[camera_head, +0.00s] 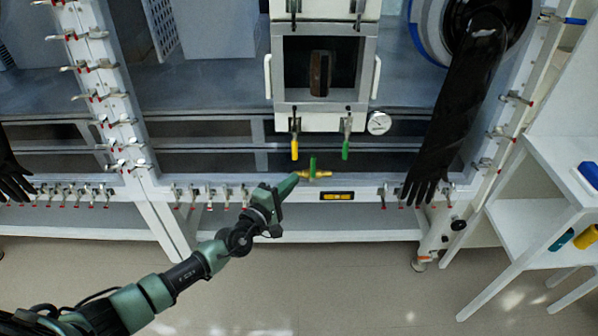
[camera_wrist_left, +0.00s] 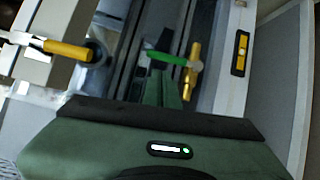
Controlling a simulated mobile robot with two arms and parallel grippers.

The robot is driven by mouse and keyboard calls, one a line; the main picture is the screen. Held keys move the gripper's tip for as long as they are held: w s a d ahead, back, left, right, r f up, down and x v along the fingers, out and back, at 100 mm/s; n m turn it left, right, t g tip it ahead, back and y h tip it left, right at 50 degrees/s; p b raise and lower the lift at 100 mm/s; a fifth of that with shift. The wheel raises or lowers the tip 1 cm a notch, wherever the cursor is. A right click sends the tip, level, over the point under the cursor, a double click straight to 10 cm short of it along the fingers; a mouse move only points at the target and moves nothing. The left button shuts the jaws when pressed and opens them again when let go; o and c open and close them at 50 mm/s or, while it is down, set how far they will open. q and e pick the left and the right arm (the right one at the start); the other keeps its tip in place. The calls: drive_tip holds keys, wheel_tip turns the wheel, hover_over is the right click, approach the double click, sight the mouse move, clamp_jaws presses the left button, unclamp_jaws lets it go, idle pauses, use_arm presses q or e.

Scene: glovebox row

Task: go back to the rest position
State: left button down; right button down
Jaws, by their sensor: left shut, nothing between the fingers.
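My left gripper (camera_head: 296,180) is shut and empty. It reaches up from the lower left, with its fingertips close to a small brass valve (camera_head: 322,175) with a green lever (camera_head: 313,163) on the front rail of the glovebox frame. In the left wrist view the shut fingers (camera_wrist_left: 166,88) point toward the green lever (camera_wrist_left: 172,59), with the brass valve body (camera_wrist_left: 191,82) just to their right. I cannot tell whether the fingertips touch the lever. My right gripper is not in view.
Above the valve are an antechamber with its door open (camera_head: 319,112), a yellow handle (camera_head: 294,146), a green handle (camera_head: 346,148) and a gauge (camera_head: 379,122). A black glove (camera_head: 447,130) hangs at right. A yellow level (camera_head: 337,196) sits on the rail. The floor in front is clear.

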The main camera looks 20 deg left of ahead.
use_arm(q)
drive_tip(key=shift+v, duration=0.95)
drive_tip(key=s+a+f+n+g+y, duration=0.2)
drive_tip(key=s+a+f+n, duration=0.1)
drive_tip(key=f+n, duration=0.55)
drive_tip(key=s+a+f+n+g+y, duration=0.1)
drive_tip(key=s+a+f+n+y, duration=0.15)
drive_tip(key=f+n, duration=0.55)
drive_tip(key=s+a+f+n+g+y, duration=0.25)
drive_tip(key=s+f+n+g, duration=0.25)
drive_tip(key=s+f+n, duration=0.9)
drive_tip(key=s+d+f+n+g, duration=0.1)
drive_tip(key=s+f+n, duration=0.4)
drive_tip(key=s, duration=0.6)
drive_tip(key=s+d+f+n+g+h+p, duration=0.1)
drive_tip(key=s+f+n+g, duration=0.3)
drive_tip(key=s+n, duration=0.6)
drive_tip(key=s+d+f+n+g, duration=0.2)
drive_tip(key=s+f+n, duration=0.5)
drive_tip(key=s, duration=0.6)
drive_tip(key=shift+d+n+g+h, duration=0.35)
drive_tip(key=shift+d+g+h, duration=0.05)
drive_tip(key=shift+d, duration=0.15)
